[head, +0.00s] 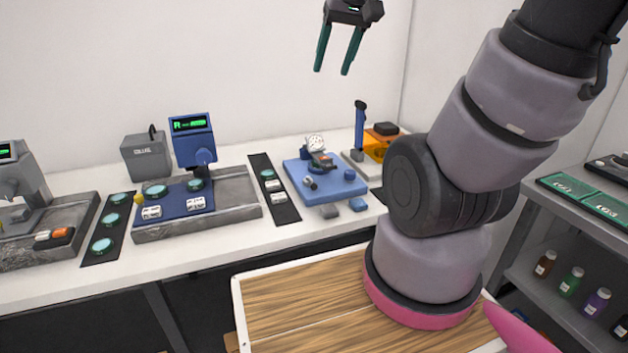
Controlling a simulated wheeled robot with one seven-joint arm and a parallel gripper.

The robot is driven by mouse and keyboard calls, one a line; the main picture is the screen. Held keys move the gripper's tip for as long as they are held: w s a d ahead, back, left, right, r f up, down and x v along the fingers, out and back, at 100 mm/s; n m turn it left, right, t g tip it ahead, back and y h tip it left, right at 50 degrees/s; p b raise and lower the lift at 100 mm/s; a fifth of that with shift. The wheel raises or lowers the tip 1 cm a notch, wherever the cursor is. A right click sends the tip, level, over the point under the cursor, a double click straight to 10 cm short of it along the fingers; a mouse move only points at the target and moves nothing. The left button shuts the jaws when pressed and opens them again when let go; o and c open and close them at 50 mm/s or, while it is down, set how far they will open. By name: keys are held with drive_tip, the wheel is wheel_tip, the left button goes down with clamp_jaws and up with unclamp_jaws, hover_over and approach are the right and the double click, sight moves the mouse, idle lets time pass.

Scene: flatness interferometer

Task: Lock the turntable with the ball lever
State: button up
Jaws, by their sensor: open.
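A blue instrument (192,135) with a lit green display stands on a grey stone base (238,190) on the bench, left of centre. A blue plate (175,208) under it carries two pale green discs, the left disc (155,190) and the right disc (196,184). A small yellow ball (138,198) sits at the plate's left edge; it looks like the ball lever's knob, but its arm is too small to make out. I cannot tell whether it is locked. My gripper (334,62) is open and empty, high above the bench, up and right of the instrument.
A dark strip with discs (108,228) lies left of the base, another dark strip (275,195) right of it. A grey box (146,155) stands behind. A blue fixture (325,185) with a dial gauge stands further right. My arm covers the right side.

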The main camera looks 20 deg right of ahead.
drive_tip(key=w+d+f+n+g, duration=0.2)
drive_tip(key=w+f+n+g, duration=0.15)
drive_tip(key=w+f, duration=0.55)
drive_tip(key=n+g, duration=0.3)
drive_tip(key=n, duration=0.2)
approach(311, 184)
drive_tip(key=shift+t+y, duration=0.25)
drive_tip(key=shift+y, duration=0.15)
drive_tip(key=s+f, duration=0.1)
drive_tip(key=f, duration=0.4)
drive_tip(key=s+f, duration=0.1)
drive_tip(key=f, duration=0.1)
drive_tip(key=shift+s+f, duration=0.35)
drive_tip(key=shift+f, duration=0.05)
clamp_jaws()
